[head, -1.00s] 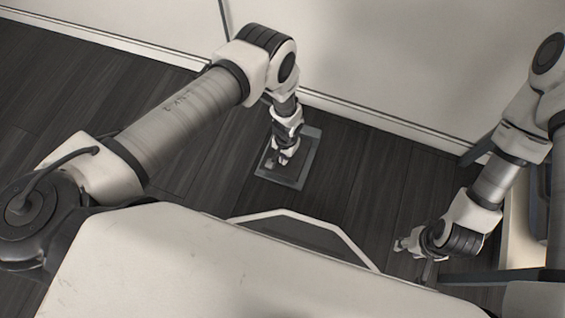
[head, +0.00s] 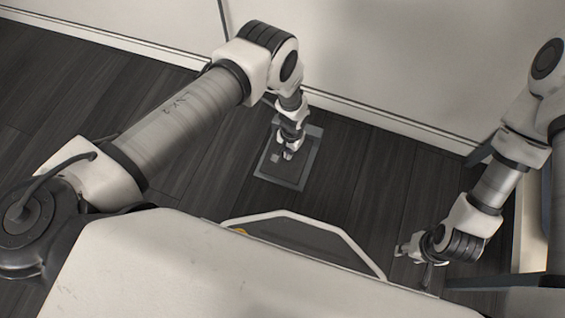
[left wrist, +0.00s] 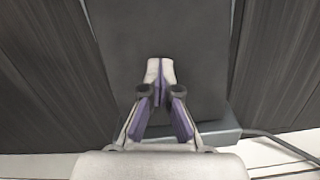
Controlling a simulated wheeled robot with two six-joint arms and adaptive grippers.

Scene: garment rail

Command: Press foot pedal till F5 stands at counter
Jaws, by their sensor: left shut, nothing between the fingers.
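The foot pedal (head: 285,173) is a flat grey plate on the dark floor near the wall, with a small pale square on it. It fills the middle of the left wrist view (left wrist: 205,65). My left gripper (head: 288,154) points down over the pedal; its fingertips meet in the left wrist view (left wrist: 160,66). It is shut and empty. I cannot tell whether the tips touch the plate. My right gripper (head: 401,248) hangs low at the right, away from the pedal; its jaws are too small to judge. F5 is not in view, and I cannot identify the counter.
A pale wall with a white skirting board (head: 360,112) runs behind the pedal. A cable (left wrist: 275,142) leaves the pedal's edge. A pale-topped piece of furniture with dark legs (head: 533,215) stands at the right. The floor (head: 375,180) between pedal and right arm is clear.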

